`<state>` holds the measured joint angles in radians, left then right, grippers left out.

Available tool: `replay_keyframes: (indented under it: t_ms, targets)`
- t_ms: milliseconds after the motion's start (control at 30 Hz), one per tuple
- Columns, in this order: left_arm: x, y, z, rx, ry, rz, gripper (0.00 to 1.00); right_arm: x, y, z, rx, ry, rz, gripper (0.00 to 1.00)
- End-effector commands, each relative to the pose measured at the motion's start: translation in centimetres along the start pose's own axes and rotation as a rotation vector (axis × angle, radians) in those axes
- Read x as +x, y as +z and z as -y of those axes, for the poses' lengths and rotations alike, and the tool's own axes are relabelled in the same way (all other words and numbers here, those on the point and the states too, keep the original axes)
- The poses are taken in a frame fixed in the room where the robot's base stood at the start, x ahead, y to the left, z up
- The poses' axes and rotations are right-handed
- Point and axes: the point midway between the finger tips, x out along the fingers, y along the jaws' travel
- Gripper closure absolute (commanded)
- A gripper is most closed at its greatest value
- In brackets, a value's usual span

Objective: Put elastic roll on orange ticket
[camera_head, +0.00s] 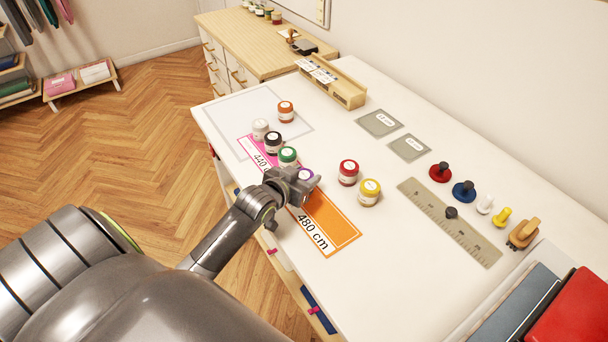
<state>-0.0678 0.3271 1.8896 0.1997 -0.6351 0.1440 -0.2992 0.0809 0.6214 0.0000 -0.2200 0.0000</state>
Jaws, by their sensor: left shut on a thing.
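The orange ticket (336,220), marked 480 cm, lies flat near the front edge of the white table. My left gripper (303,183) is shut on a purple-topped elastic roll (306,174), mostly hidden by the fingers, at the upper left end of the orange ticket. I cannot tell whether this roll touches the table. A green roll (288,156), a black roll (273,143) and a white roll (260,129) stand in a row by the pink ticket (247,147). A red roll (348,172) and a yellow roll (369,192) stand right of the gripper. My right gripper is out of view.
An orange-brown roll (285,111) stands farther back on a pale outlined square. A ruler board (450,222), several coloured knobs and two grey cards (378,124) lie to the right. A wooden box (332,82) is at the back. Most of the orange ticket is bare.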

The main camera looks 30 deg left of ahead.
Motion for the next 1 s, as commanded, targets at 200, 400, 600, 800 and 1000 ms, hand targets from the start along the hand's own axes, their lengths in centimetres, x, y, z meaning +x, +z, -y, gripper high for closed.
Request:
replay_keyframes:
  t_ms: [200,400,600,800,1000]
  targets:
    - [0.0,0.0,0.0,0.000,0.000,-0.001,0.77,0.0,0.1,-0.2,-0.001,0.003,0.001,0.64]
    - [0.1,0.2,0.0,0.000,0.000,-0.001,0.44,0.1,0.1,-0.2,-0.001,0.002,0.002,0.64]
    - [0.1,0.2,0.0,0.000,0.000,-0.001,0.33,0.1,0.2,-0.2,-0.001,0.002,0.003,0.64]
    - [0.0,0.0,0.0,0.001,0.000,-0.002,0.33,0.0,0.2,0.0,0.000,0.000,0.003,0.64]
    - [-1.7,0.0,0.1,0.002,0.000,-0.002,0.33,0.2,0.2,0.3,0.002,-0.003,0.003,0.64]
